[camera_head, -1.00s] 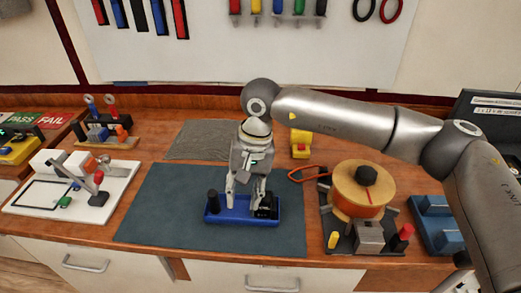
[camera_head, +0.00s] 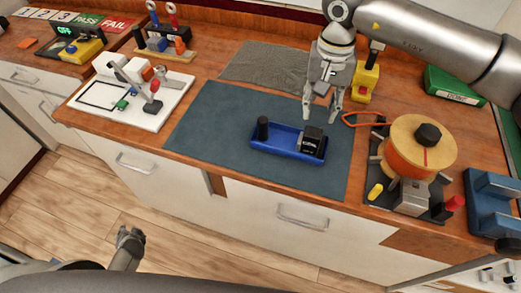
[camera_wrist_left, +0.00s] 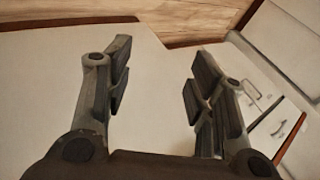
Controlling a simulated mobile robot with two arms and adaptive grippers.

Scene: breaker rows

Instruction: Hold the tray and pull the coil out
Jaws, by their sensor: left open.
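The blue tray (camera_head: 284,139) lies on the dark mat. A black block with a pale label (camera_head: 313,142), perhaps the coil, sits in its right end, beside a small grey part. A black cylinder (camera_head: 263,128) stands in its left end. My right gripper (camera_head: 321,116) points down just behind the tray, fingers apart with nothing visible between them; its exact height is unclear. My left gripper (camera_head: 128,240) is low in front of the cabinet, over the floor, far from the tray. In the left wrist view its fingers (camera_wrist_left: 155,95) are open and empty, facing a pale cabinet front.
The dark mat (camera_head: 215,135) has free room left of the tray. A spool stand with an orange winding (camera_head: 408,155) and a blue fixture (camera_head: 492,203) stand to the right. A white board with small parts (camera_head: 125,100) stands left. The counter's front edge is close.

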